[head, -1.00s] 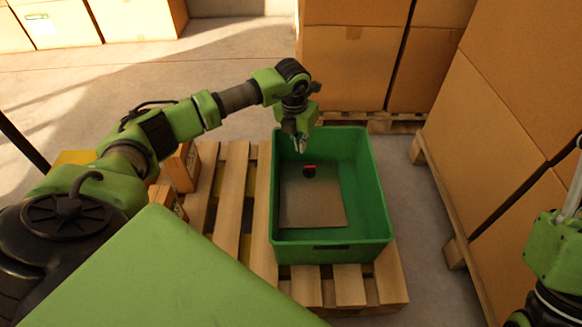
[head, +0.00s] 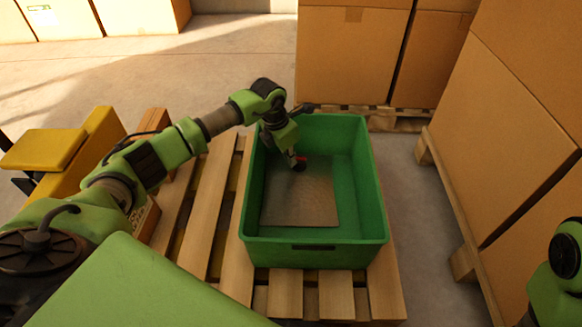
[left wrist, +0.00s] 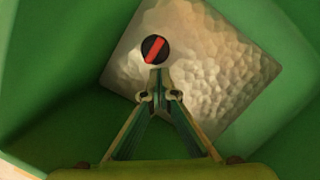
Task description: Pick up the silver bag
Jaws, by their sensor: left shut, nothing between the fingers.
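The silver bag (head: 300,205) lies flat in the green bin (head: 318,256). In the left wrist view the bag (left wrist: 215,75) has a dimpled, shiny surface. A black round knob with a red stripe (left wrist: 155,49) sits on it, and in the head view the knob (head: 300,166) is partly behind my gripper. My left gripper (head: 293,160) reaches down into the bin over the far part of the bag. In the left wrist view its fingertips (left wrist: 159,76) are together just beside the knob, with nothing between them. I cannot tell whether they touch the bag. My right gripper is out of view.
The bin stands on a wooden pallet (head: 212,205), its walls rising around my left gripper. Stacked cardboard boxes (head: 352,50) stand behind, and more boxes (head: 505,120) close in on the right. A yellow object (head: 45,150) is at the left. Open floor (head: 120,75) lies beyond.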

